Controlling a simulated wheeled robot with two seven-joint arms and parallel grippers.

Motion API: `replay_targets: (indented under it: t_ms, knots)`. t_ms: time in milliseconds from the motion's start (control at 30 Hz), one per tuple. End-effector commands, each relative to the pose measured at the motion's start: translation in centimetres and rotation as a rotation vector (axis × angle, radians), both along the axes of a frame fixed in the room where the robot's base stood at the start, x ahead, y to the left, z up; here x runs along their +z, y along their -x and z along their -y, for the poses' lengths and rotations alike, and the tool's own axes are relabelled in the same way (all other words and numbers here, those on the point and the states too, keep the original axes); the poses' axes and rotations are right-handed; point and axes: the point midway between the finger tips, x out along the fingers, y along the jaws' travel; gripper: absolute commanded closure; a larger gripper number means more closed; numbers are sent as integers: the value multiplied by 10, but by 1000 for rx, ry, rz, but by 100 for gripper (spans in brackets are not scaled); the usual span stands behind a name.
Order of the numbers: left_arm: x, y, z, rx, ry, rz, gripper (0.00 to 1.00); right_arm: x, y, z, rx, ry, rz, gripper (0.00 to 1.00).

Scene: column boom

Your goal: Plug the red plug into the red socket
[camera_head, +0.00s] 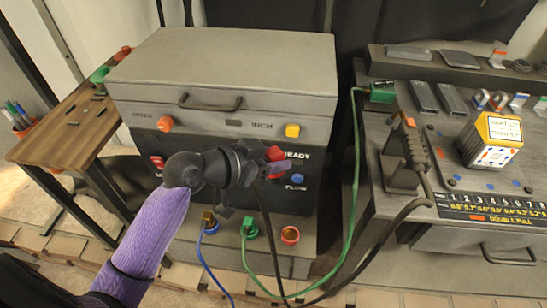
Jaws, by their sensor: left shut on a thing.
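My left arm reaches in from the lower left, and my left gripper (268,167) is shut on the red plug (276,154), in front of the dark panel of the machine. Only red bits of the plug show between and beside the dark fingers. A dark cord hangs down below the gripper. The red socket (290,235) is a round red ring on the low ledge, below and slightly right of the gripper, apart from the plug. It looks empty. My right gripper is not in view.
Beside the red socket stand a green plug (249,228) with a green cord and a yellowish plug (208,219) with a blue cord. A grey bench (360,215) on the right bears a yellow-topped box (490,138) and a power strip (402,158). A wooden table (50,135) stands left.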

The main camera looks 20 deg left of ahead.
Motion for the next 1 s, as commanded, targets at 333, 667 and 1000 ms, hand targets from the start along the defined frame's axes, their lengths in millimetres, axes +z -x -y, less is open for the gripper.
replay_targets:
  t_ms: [333,667,1000]
  knots:
    - [-180,-49,-6,325,-13,-11,100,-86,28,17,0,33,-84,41]
    - [-290,-59,27,356,-19,6,100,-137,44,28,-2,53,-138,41]
    - [-315,-59,31,347,-18,7,100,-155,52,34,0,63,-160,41]
